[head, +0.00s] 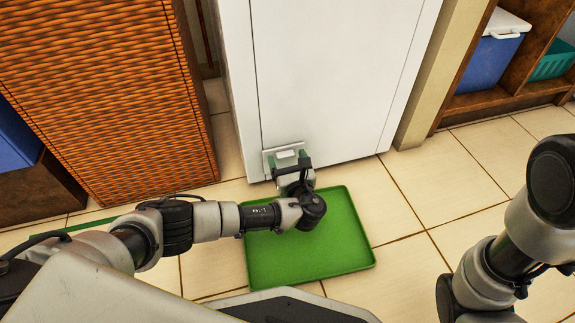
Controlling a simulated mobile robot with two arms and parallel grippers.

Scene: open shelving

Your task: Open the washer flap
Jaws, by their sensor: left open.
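The washer is a tall white cabinet (325,75) in the head view. Its flap (269,157) is a small light-grey panel low on the front, near the floor. My left gripper (289,162) is open right in front of the flap, with its dark fingers over the panel. The gripper hides part of the flap, and I cannot tell whether the fingers touch it. I cannot see any gap that shows the flap open. My right arm is at the right edge, and its gripper is not in view.
A green tray (345,257) lies on the tiled floor below my left wrist. A tall woven orange-brown unit (105,95) stands left of the washer. Open wooden shelving at the right holds a blue box with a white lid (489,58) and a teal basket (553,64).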

